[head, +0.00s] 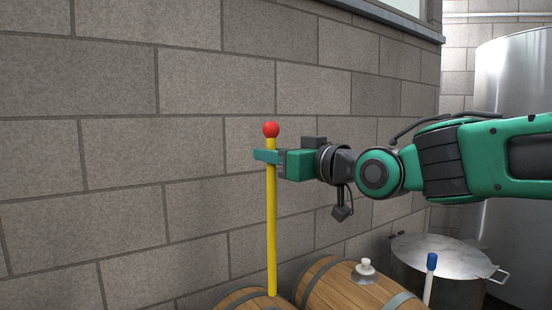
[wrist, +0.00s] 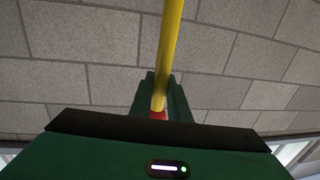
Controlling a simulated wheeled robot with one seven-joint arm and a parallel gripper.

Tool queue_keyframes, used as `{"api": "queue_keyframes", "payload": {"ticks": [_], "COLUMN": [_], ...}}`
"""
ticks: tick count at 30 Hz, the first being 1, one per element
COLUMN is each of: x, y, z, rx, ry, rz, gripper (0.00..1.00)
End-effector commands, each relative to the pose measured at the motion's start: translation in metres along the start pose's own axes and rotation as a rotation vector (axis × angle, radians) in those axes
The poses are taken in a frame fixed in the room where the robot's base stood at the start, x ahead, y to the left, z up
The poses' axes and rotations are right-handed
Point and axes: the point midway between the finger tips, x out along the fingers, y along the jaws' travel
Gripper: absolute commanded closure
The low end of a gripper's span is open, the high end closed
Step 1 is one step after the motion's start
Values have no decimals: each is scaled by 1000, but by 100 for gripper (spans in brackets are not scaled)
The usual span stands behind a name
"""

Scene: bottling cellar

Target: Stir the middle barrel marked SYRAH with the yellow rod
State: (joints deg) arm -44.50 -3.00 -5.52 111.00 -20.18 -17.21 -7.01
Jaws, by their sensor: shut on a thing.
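The yellow rod (head: 271,225) stands upright with a red ball at its top. My gripper (head: 267,157) is shut on the rod just below the ball. In the wrist view the rod (wrist: 170,50) runs between the fingers of my gripper (wrist: 160,100). The rod's lower end meets the top of a wooden barrel (head: 236,300) at the bottom edge of the head view; I cannot tell whether it is inside, in front or behind. A second wooden barrel (head: 330,285) lies to its right with a white bung (head: 364,270). No SYRAH marking shows.
A block wall (head: 120,150) stands close behind the rod. To the right are a blue-capped white rod (head: 430,275), a lidded metal pot (head: 440,258) and a tall steel tank (head: 515,90). The space left of the rod is clear.

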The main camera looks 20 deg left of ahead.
Motion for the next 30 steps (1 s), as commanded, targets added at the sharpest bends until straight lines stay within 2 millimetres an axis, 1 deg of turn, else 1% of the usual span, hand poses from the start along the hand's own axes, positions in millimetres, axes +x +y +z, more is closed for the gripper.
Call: {"api": "queue_keyframes", "payload": {"ticks": [5,18,24,30], "x": [0,0,0,0], "y": [-3,-3,-2,-2], "z": [6,38,44,44], "rx": [-1,0,-1,-1], "ry": [1,0,1,1], "rz": [-8,-8,-6,-6], "gripper": [100,100,100,100]}}
